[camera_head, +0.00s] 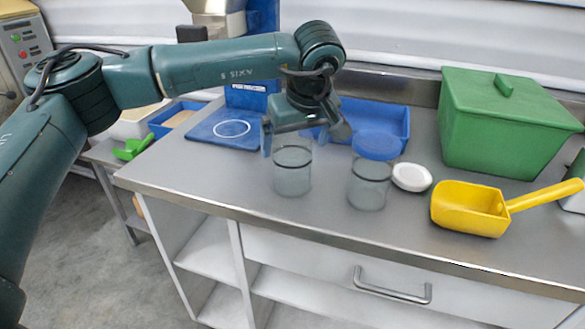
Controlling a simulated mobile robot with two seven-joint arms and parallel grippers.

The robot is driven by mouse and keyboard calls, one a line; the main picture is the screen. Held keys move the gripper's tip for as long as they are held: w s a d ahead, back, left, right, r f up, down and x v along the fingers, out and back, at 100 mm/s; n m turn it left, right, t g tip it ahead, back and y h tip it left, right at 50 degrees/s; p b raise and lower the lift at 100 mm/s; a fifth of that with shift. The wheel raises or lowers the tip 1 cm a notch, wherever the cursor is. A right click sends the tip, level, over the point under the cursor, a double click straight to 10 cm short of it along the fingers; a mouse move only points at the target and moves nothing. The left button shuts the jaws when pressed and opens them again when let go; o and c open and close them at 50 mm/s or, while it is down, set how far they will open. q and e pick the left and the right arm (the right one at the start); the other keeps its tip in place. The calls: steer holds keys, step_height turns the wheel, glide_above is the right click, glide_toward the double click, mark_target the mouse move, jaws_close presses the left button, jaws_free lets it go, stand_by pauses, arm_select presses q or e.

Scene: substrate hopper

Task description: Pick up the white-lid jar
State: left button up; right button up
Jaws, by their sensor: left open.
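My left gripper (298,140) reaches in from the left and points down over a clear jar (293,178) that stands upright on the counter. Its fingers are apart, on either side of the jar's upper part; I cannot tell whether they touch it. No lid shows on this jar, and the gripper covers part of its top. A white lid (411,177) lies on the counter right of that jar. My right gripper is not in view.
A yellow scoop (468,209) lies at the right. A green bin (505,125) stands behind it. A blue tray (385,116) and a blue hopper stand (225,128) are at the back. The counter's front edge (330,235) is clear.

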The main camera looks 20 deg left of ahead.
arm_select(q)
steer(key=x, duration=0.3)
steer(key=shift+a+f, duration=0.2)
steer(key=shift+f, duration=0.05)
steer(key=shift+c, duration=0.5)
steer(key=c, duration=1)
steer(key=shift+r, duration=0.1)
